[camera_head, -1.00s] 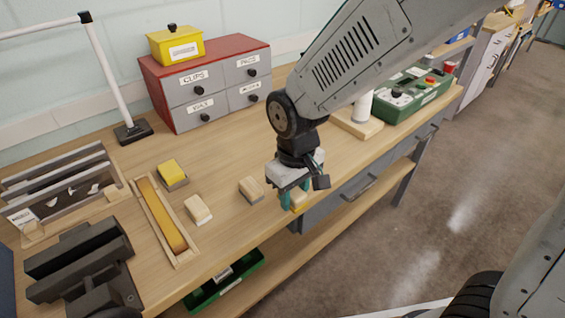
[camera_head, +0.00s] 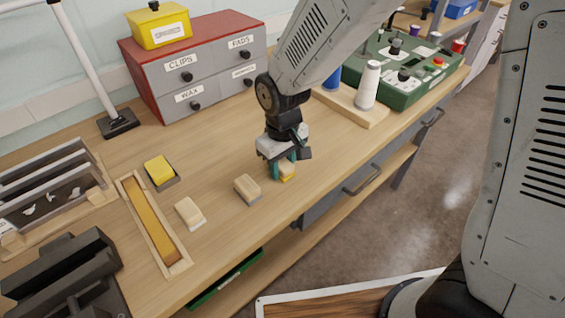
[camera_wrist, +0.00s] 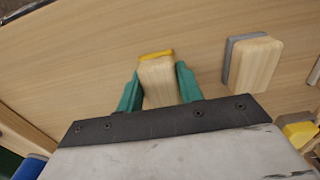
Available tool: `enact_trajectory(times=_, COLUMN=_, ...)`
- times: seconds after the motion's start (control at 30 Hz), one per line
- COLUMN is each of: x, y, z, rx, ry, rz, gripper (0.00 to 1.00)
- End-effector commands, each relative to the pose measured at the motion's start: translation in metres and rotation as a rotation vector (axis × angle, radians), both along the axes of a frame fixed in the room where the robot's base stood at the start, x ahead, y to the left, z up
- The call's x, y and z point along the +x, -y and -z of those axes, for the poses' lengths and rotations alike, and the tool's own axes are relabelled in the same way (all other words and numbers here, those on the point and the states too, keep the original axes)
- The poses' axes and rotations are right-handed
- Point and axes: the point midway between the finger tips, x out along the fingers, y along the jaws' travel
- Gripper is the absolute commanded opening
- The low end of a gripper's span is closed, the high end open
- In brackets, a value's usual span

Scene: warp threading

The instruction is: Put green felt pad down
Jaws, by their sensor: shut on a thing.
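My gripper (camera_head: 291,168) is shut on a small wooden block with a yellow layer (camera_head: 288,172), on the bench to the right of the other blocks. In the wrist view the teal fingers (camera_wrist: 160,90) grip the sides of this wooden block (camera_wrist: 158,82), with its yellow edge (camera_wrist: 156,54) at the far end. The block is at or just above the bench top; I cannot tell if it touches. No green felt shows on it. A wooden block with a grey layer (camera_head: 247,190) lies beside it, apart; it also shows in the wrist view (camera_wrist: 257,65).
A pale block (camera_head: 189,213) and a yellow-topped block (camera_head: 159,170) lie further left, beside a wooden-framed amber strip (camera_head: 152,222). A drawer box (camera_head: 190,80) stands behind. A spool stand (camera_head: 350,110) and green control box (camera_head: 400,75) are to the right. Bare bench lies between.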

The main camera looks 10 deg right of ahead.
Motion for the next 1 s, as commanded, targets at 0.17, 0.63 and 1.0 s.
enact_trajectory(times=0.17, x=0.0, y=-0.001, z=-0.001, rx=0.001, ry=0.001, rz=-0.001, gripper=0.15)
enact_trajectory(times=0.63, x=0.0, y=-0.002, z=0.002, rx=0.001, ry=0.001, rz=-0.002, gripper=0.58)
enact_trajectory(times=1.0, x=0.001, y=-0.002, z=-0.05, rx=0.004, ry=0.007, rz=-0.002, gripper=0.58)
